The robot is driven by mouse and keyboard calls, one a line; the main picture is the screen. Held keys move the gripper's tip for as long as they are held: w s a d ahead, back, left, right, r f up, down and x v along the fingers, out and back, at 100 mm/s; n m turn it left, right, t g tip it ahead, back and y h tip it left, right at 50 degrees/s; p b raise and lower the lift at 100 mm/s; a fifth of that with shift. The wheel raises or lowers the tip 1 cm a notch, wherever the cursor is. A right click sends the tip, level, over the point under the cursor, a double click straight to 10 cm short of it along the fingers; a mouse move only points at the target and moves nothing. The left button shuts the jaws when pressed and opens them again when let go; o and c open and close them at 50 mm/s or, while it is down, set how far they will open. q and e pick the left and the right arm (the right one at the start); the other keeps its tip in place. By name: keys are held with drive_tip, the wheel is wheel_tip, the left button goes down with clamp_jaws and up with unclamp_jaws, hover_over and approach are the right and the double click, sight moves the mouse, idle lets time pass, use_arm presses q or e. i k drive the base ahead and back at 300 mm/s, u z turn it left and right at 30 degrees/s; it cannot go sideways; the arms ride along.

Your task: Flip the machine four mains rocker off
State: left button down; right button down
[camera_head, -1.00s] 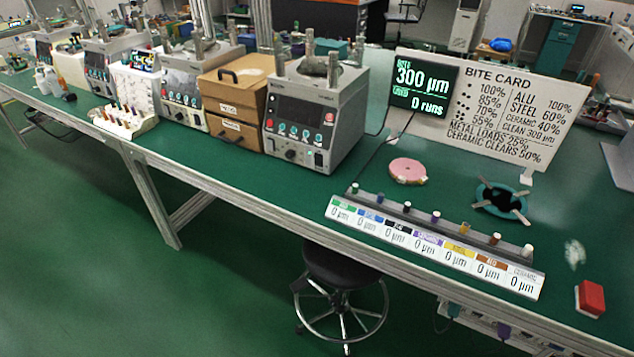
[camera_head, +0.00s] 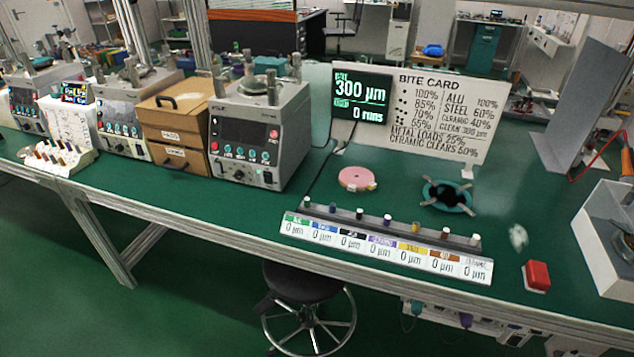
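A grey lapping machine (camera_head: 260,132) with posts on top stands on the green bench left of centre. Its front has a dark screen, a row of coloured buttons and small controls below them, too small for me to make out a rocker's position. Other similar machines stand farther left, one beside the wooden boxes (camera_head: 122,112) and one at the far left (camera_head: 38,100). I cannot read any number on them, so I cannot tell which is machine four. Neither of my grippers is in view.
Wooden boxes (camera_head: 180,120) stand left of the nearest machine. The bite card (camera_head: 445,112), a pink disc (camera_head: 357,178), a labelled sample strip (camera_head: 385,246) and a red block (camera_head: 537,276) are to its right. A grey box (camera_head: 606,235) sits at the right. A stool (camera_head: 303,285) stands below.

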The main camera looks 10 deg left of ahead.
sight(267, 180)
drive_tip(key=z, duration=0.8)
drive_tip(key=i, duration=0.6)
drive_tip(key=u, duration=1.05)
